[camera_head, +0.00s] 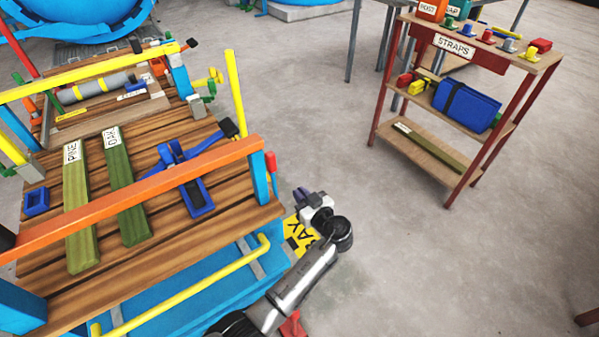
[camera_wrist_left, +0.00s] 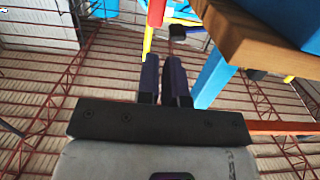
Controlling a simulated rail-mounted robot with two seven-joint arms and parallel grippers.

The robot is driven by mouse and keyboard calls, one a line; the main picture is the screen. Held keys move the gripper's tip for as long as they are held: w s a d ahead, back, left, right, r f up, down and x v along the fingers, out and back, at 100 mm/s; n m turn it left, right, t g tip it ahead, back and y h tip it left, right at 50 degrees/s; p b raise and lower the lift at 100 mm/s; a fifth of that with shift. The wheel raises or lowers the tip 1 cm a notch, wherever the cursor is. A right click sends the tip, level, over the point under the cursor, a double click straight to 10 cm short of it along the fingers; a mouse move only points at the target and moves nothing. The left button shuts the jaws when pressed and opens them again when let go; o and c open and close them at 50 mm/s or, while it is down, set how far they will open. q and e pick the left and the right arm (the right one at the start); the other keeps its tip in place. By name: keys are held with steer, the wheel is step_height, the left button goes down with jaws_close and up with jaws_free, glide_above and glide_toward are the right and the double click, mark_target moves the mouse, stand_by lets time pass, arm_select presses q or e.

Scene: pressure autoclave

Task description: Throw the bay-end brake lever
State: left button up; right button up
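A lever with a red grip (camera_head: 271,162) stands upright beside the blue corner post of the cart, at the right end of the orange rail; I take it to be the brake lever. In the left wrist view a red upright piece (camera_wrist_left: 156,12) shows beyond the fingertips, perhaps the same grip. My left gripper (camera_head: 301,195) is just right of the cart corner, apart from the lever. In the left wrist view its two dark purple fingers (camera_wrist_left: 164,72) stand close together with a narrow gap and nothing seen between them. My right gripper is out of view.
The slatted cart deck (camera_head: 170,215) carries green bars and a blue clamp (camera_head: 195,180). The orange rail (camera_head: 130,200) and a yellow side bar (camera_head: 190,285) border it. A yellow sign (camera_head: 300,236) is partly hidden behind my arm. A strap shelf (camera_head: 430,155) stands right; floor between is clear.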

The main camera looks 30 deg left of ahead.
mark_target(273, 164)
arm_select(q)
steer(key=shift+a+f, duration=0.1)
steer(key=shift+f, duration=0.15)
jaws_close()
steer(key=b+x, duration=0.2)
steer(key=x, duration=0.4)
steer(key=b+x, duration=0.2)
steer(key=x, duration=0.4)
steer(key=shift+w+r, duration=0.15)
steer(key=shift+r, duration=0.05)
steer(key=shift+w+a+b, duration=0.25)
steer(key=shift+a+b, duration=0.1)
steer(key=shift+a, duration=0.35)
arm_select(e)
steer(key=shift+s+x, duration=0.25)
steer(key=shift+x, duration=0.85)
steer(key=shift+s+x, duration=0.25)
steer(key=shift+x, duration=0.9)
arm_select(q)
steer(key=shift+w+r, duration=0.1)
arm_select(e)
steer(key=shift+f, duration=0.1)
